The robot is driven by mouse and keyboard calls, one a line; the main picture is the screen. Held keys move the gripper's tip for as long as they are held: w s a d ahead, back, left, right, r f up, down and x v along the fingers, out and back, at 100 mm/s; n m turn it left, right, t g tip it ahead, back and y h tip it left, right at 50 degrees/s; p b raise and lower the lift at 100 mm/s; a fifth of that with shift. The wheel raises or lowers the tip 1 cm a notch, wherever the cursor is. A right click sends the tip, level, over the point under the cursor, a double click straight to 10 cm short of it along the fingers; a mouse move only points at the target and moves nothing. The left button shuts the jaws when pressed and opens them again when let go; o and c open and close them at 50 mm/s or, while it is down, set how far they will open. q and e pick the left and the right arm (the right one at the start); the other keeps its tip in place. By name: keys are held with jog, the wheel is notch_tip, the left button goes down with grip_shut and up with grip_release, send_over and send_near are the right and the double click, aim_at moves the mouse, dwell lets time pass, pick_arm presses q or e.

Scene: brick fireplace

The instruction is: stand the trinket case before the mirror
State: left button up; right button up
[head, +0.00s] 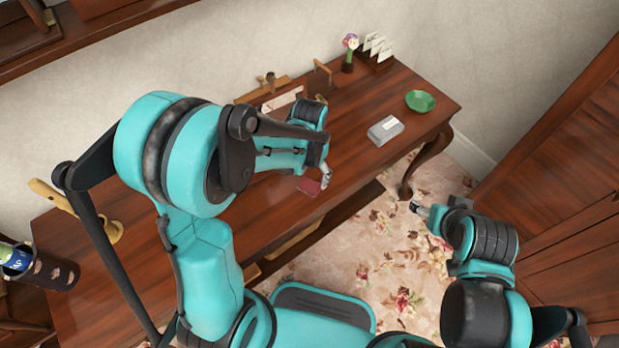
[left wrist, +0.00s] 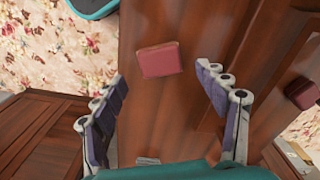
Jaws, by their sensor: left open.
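A small dark red box (head: 309,186), which looks like the trinket case, lies on the wooden table (head: 345,155) near its front edge. In the left wrist view the red box (left wrist: 160,60) shows between and beyond the two fingertips. My left gripper (head: 325,176) is open and empty above the table, close beside the box in the head view. A wooden-framed piece with a pale face (head: 282,100), likely the mirror, stands at the table's back, partly hidden by my left arm. My right gripper (head: 420,208) is off the table's front right; its jaw opening is too small to judge.
A grey box (head: 385,130) and a green dish (head: 420,101) sit on the right of the table. A flower in a vase (head: 349,55) and a letter rack (head: 376,50) stand at the back. A wooden cabinet (head: 560,190) is at the right.

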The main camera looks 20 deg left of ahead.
pick_arm(q)
notch_tip(320, 180, up, 8)
jog(key=f+p, duration=0.1)
jog(key=p, duration=0.1)
notch_tip(320, 180, up, 6)
jog(key=n+t, duration=0.1)
jog(key=t, duration=0.1)
send_over(309, 186)
jog(key=s+a, duration=0.2)
jog(key=s, duration=0.1)
jog(key=s+a+r+n+t, duration=0.2)
jog(key=s+r+t, duration=0.2)
jog(key=s, duration=0.3)
jog(key=shift+a+r+t, duration=0.3)
jog(key=shift+t, duration=0.3)
jog(key=shift+f, duration=0.2)
